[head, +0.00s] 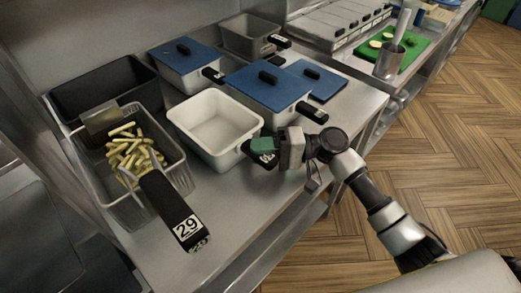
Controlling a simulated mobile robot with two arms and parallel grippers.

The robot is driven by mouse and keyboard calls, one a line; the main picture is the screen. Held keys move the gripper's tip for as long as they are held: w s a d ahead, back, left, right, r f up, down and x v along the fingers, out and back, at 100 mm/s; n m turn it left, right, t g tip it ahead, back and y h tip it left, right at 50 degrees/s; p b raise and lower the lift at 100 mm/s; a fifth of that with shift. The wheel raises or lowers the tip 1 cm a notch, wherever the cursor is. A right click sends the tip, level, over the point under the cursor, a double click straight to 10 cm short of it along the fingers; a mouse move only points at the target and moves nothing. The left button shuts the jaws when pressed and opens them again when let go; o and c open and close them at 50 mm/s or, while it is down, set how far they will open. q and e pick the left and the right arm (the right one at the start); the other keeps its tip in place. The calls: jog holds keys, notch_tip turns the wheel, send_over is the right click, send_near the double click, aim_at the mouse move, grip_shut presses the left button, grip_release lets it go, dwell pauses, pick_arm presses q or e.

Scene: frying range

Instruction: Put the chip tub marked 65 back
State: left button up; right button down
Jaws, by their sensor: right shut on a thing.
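An open, empty white tub (212,122) stands on the steel counter, with its short dark handle pointing right toward the front. My right gripper (268,150) is shut on that handle. The fingers cover most of the handle, and I cannot read the number on its label. The tub looks upright and seems to rest on the counter. I cannot make out the number 65 on any tub. My left gripper is not in view.
Left of the tub is a wire basket of chips (128,155) with handle marked 29 (180,215), beside a black container (100,88). Blue-lidded tubs (255,84) (180,55) stand behind, with a loose blue lid (320,80) at right. A grey tub (247,38) is farther back.

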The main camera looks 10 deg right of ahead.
jog(key=shift+f, duration=0.1)
jog(key=c, duration=0.8)
grip_release()
jog(key=shift+c, duration=0.2)
jog(key=d+b, duration=0.1)
jog(key=d, duration=0.2)
jog(key=s+d+b, duration=0.1)
jog(key=d, duration=0.3)
jog(key=d+b, duration=0.1)
jog(key=d, duration=0.2)
jog(key=shift+s+d, duration=0.15)
jog(key=shift+d, duration=0.2)
jog(key=shift+d, duration=0.1)
